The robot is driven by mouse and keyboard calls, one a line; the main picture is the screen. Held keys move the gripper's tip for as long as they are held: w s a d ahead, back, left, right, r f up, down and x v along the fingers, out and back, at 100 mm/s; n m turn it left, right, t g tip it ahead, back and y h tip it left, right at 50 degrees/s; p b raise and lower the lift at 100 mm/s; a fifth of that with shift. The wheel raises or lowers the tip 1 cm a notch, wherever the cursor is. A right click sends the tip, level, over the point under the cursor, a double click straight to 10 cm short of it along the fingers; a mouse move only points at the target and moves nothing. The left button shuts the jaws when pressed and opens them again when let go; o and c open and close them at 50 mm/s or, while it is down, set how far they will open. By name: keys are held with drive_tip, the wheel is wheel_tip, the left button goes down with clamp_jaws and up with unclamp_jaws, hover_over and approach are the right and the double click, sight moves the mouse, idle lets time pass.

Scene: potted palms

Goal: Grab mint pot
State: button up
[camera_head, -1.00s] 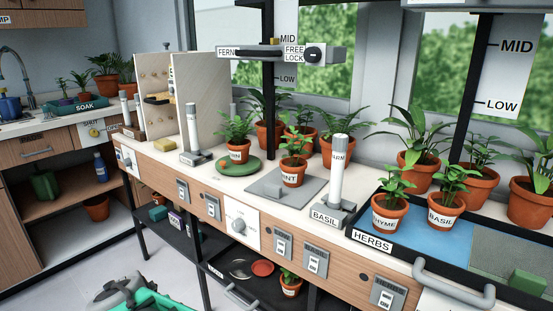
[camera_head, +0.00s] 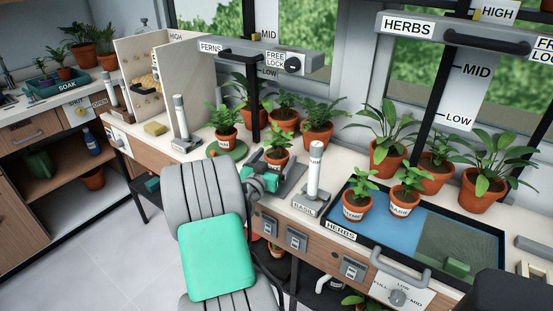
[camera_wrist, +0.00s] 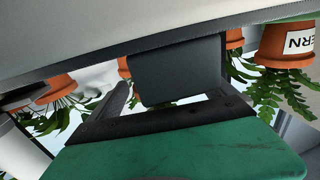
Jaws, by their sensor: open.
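The mint pot (camera_head: 275,157) is a small terracotta pot with a leafy green plant, standing upright on a grey plate (camera_head: 290,186) on the bench. My gripper (camera_head: 266,178), green and dark, is low at the front of this pot, and hides part of its lower side. The jaws are open, and the pot does not look clamped. In the wrist view, which is upside down, my gripper's dark and green parts (camera_wrist: 180,75) fill the middle and bottom. I cannot clearly make out the mint pot there.
A fern pot (camera_head: 226,138) on a green disc stands behind left; it also shows in the wrist view (camera_wrist: 287,42). The herbs tray (camera_head: 341,230) holds thyme and basil pots. A FERNS rail (camera_head: 240,52) hangs above.

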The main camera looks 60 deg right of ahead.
drive_tip(key=shift+d, duration=0.85)
drive_tip(key=c, duration=1.5)
